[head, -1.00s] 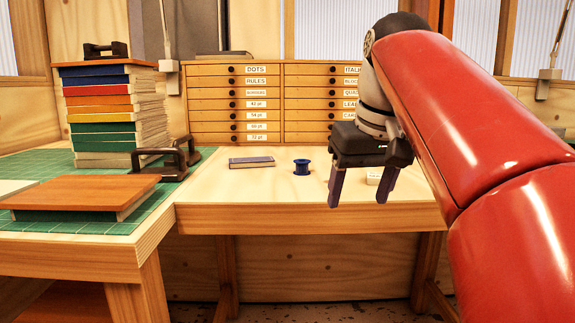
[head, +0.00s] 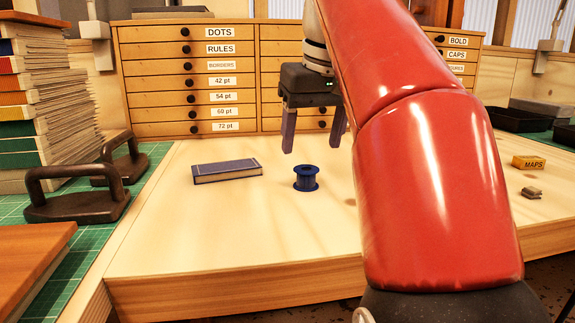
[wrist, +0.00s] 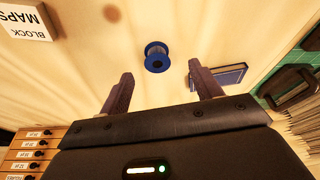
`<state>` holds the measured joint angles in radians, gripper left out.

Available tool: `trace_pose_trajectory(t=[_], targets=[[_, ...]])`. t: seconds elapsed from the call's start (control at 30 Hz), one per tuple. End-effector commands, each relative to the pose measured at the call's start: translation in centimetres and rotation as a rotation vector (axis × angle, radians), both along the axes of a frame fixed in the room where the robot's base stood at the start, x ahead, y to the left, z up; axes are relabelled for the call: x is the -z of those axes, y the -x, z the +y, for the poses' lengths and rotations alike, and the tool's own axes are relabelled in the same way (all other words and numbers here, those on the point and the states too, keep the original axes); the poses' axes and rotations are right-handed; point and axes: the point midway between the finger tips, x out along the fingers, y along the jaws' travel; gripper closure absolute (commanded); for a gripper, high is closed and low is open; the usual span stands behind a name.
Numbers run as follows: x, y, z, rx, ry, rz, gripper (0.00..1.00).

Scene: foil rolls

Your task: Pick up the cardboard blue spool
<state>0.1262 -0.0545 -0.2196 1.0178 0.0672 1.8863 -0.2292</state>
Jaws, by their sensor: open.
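The blue spool (head: 306,178) stands upright on the pale wooden table (head: 230,225), in the middle of the head view. In the wrist view the spool (wrist: 157,57) lies beyond the fingertips, roughly between their lines. My gripper (head: 314,146) points down with its two fingers apart, above and close to the spool in the head view. It is empty. In the wrist view my gripper (wrist: 164,82) also shows its fingers spread, with nothing between them. The spool is fully visible and the fingers do not touch it.
A blue-grey book (head: 227,172) lies left of the spool. A wooden drawer cabinet (head: 190,90) stands behind. A MAPS block (head: 528,162) and a small grey piece (head: 531,192) lie at the right. Dark handled weights (head: 78,195) and stacked books (head: 40,110) are at the left.

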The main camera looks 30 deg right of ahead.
Motion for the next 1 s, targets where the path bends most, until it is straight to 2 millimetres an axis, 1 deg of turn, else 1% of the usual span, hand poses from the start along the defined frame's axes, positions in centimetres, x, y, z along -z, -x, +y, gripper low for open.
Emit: trace_pose_trajectory(t=[0.07,0.37,0.53,0.63,0.73,0.93,0.97,1.0], targets=[[0.3,0.0,0.0,0.0,0.0,0.0,0.36],[3.5,-1.2,-0.4,0.0,0.0,0.001,0.36],[5.8,-2.3,-1.1,0.001,-0.001,0.002,0.36],[6.9,-2.6,-1.0,0.0,0.0,0.001,0.36],[7.3,-2.8,-1.1,0.0,0.0,-0.001,0.36],[7.3,-2.8,-1.1,0.0,0.0,-0.001,0.36],[7.3,-2.8,-1.1,0.0,0.0,-0.001,0.38],[7.3,-2.8,-1.1,0.0,0.0,-0.001,0.44]])
